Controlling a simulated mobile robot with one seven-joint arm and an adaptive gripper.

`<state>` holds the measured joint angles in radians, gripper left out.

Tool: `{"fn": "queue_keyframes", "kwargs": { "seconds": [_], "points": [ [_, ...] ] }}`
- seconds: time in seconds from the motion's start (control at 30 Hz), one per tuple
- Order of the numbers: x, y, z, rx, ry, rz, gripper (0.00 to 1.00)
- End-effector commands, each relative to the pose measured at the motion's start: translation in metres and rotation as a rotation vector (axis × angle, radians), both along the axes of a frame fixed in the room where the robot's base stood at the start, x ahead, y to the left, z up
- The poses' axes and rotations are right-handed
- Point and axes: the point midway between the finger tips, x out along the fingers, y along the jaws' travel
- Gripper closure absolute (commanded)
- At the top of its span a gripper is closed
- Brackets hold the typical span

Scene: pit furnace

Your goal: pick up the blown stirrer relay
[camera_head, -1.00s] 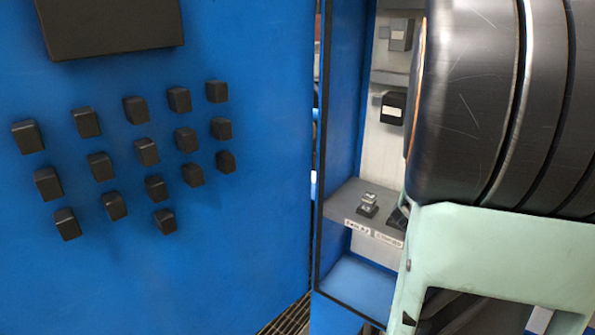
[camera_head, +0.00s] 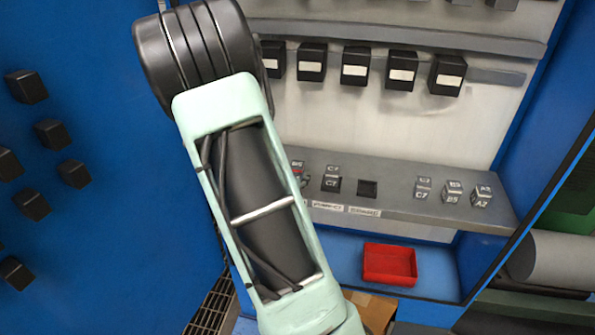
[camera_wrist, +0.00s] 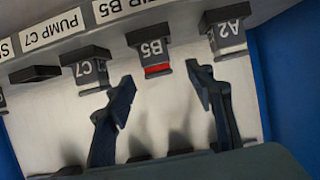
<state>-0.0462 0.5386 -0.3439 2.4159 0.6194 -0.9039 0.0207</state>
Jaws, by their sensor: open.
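The stirrer relay is a black-and-grey block marked B5 with a red band (camera_wrist: 152,56), seated in the row on the shelf in the wrist view. Its front-edge label is partly cut off and ends in "IR B5". In the head view this B5 relay (camera_head: 297,166) shows only partly beside my arm. My gripper (camera_wrist: 163,96) is open and empty in the wrist view. Its fingers are spread to either side of B5, apart from it. My gripper is hidden behind my arm in the head view.
Relay C7 (camera_wrist: 90,72) and relay A2 (camera_wrist: 228,38) flank B5. An empty socket (camera_head: 367,188) lies beyond C7. Loose blocks C7 (camera_head: 423,188), B5 (camera_head: 453,193) and A2 (camera_head: 482,196) stand farther right. A red tray (camera_head: 390,264) sits below; black relays (camera_head: 355,66) hang above.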

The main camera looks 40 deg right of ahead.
Motion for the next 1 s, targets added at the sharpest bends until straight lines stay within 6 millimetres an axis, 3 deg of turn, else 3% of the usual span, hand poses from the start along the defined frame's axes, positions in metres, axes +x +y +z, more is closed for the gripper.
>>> {"fn": "queue_keyframes", "kwargs": {
  "seconds": [0.6,0.93,1.0],
  "points": [
    [0.030,-0.041,-0.022,0.000,0.000,-0.001,0.51],
    [0.033,-0.044,-0.025,0.001,-0.001,0.000,0.51],
    [0.033,-0.044,-0.025,0.001,-0.001,0.000,0.57]
  ]
}}
